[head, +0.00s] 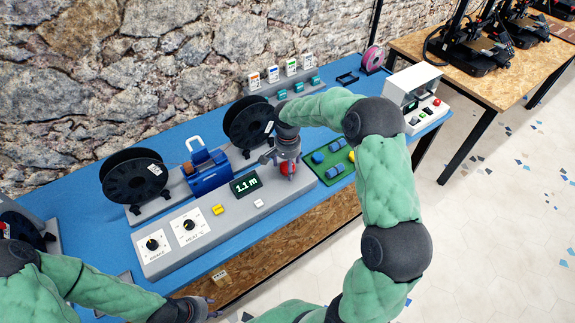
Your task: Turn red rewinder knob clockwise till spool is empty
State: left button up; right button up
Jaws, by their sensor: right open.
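The red rewinder knob (287,169) sits at the right end of the grey control panel (235,208). My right gripper (287,172) points down over the knob with its fingers open around it, partly hiding it; I cannot tell whether they touch it. The panel's display (246,184) reads 1.1 m in green. A black spool (136,181) stands at the left, and another black spool (249,122) stands behind the display, partly behind my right arm. I cannot make out filament on either. My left gripper (212,309) is low in front of the table; its fingers are unclear.
A blue motor unit (206,171) stands between the spools. The panel also has two dials, a yellow button (217,209) and a white button (258,203). A green mat (327,165) with small blue parts lies right of the knob. A white box machine (414,92) stands further right.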

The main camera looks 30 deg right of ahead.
notch_tip(320, 180, up, 12)
dwell(0.5)
jog(key=shift+f, duration=0.1)
dwell(0.4)
